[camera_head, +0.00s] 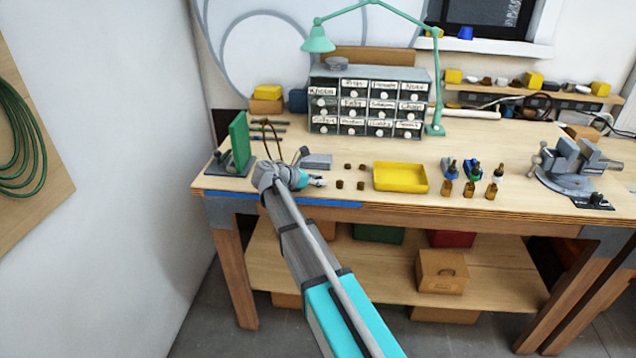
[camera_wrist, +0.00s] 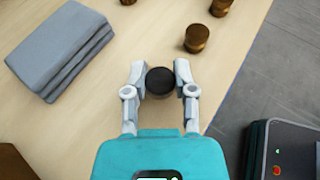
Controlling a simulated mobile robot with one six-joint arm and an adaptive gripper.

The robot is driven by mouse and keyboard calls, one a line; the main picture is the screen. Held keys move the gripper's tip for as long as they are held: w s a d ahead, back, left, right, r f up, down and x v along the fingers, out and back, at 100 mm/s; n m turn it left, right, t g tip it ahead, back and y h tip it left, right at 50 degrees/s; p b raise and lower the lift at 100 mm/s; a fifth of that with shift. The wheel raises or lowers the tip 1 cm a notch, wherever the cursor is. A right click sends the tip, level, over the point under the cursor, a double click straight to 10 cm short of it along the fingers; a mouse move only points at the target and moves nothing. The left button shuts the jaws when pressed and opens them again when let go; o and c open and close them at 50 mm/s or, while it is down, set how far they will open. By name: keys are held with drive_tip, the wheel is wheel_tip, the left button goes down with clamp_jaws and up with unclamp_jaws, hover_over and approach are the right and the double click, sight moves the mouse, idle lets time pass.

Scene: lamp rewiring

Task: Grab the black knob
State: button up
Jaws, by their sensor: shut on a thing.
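The black knob (camera_wrist: 160,80) is a short dark cylinder on the light wooden bench top, seen from above in the wrist view. My gripper (camera_wrist: 160,77) has one pale finger on each side of it and is shut on it. In the head view my gripper (camera_head: 318,181) is low over the front left part of the bench. The knob is too small and covered there to make out clearly.
Several brown knobs (camera_wrist: 197,39) stand nearby; one shows in the head view (camera_head: 340,184). A folded grey cloth (camera_wrist: 62,48) lies to the left. A yellow tray (camera_head: 400,178), small bottles (camera_head: 470,188) and a vise (camera_head: 568,165) are farther right. The bench's front edge is close.

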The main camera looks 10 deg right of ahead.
drive_tip(key=shift+r, duration=0.1)
idle(0.3)
wheel_tip(320, 180, up, 3)
drive_tip(key=p, duration=0.2)
drive_tip(key=shift+f+p, duration=0.2)
drive_tip(key=shift+p, duration=0.2)
drive_tip(key=s+r+p, duration=0.3)
drive_tip(key=s, duration=0.1)
drive_tip(key=s+d+r+p, duration=0.1)
drive_tip(key=s+r+p, duration=0.2)
drive_tip(key=s, duration=0.2)
drive_tip(key=s+r+p, duration=0.4)
drive_tip(key=s, duration=0.1)
drive_tip(key=shift+d+r, duration=0.1)
drive_tip(key=shift+d, duration=0.1)
